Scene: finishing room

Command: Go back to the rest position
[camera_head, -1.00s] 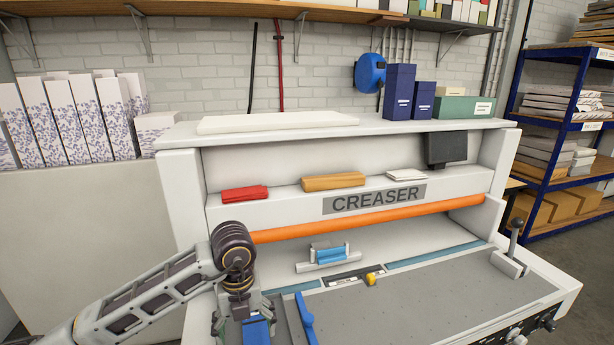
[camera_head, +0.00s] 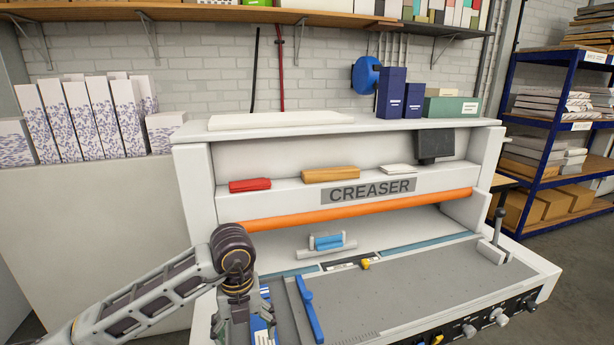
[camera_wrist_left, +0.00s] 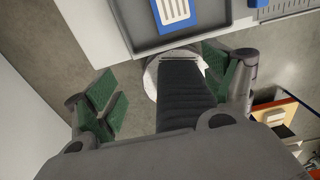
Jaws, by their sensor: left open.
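My left gripper (camera_head: 236,328) is at the lower left of the head view, over the left end of the creaser (camera_head: 372,190), with its fingertips cut off or hard to see. A blue piece with a white label (camera_head: 262,334) shows just right of it. In the left wrist view the green-padded fingers of my left gripper (camera_wrist_left: 166,92) are wide apart with nothing held between them. The blue piece (camera_wrist_left: 174,12) lies in a grey tray (camera_wrist_left: 150,45) beyond the fingers, apart from them. My right gripper is not in view.
A blue bar (camera_head: 309,310) lies on the grey bed (camera_head: 400,280) right of my left gripper. A lever (camera_head: 497,228) and several knobs line the right and front. White patterned boxes (camera_head: 95,120) stand at the left. A blue rack (camera_head: 520,120) stands at the right.

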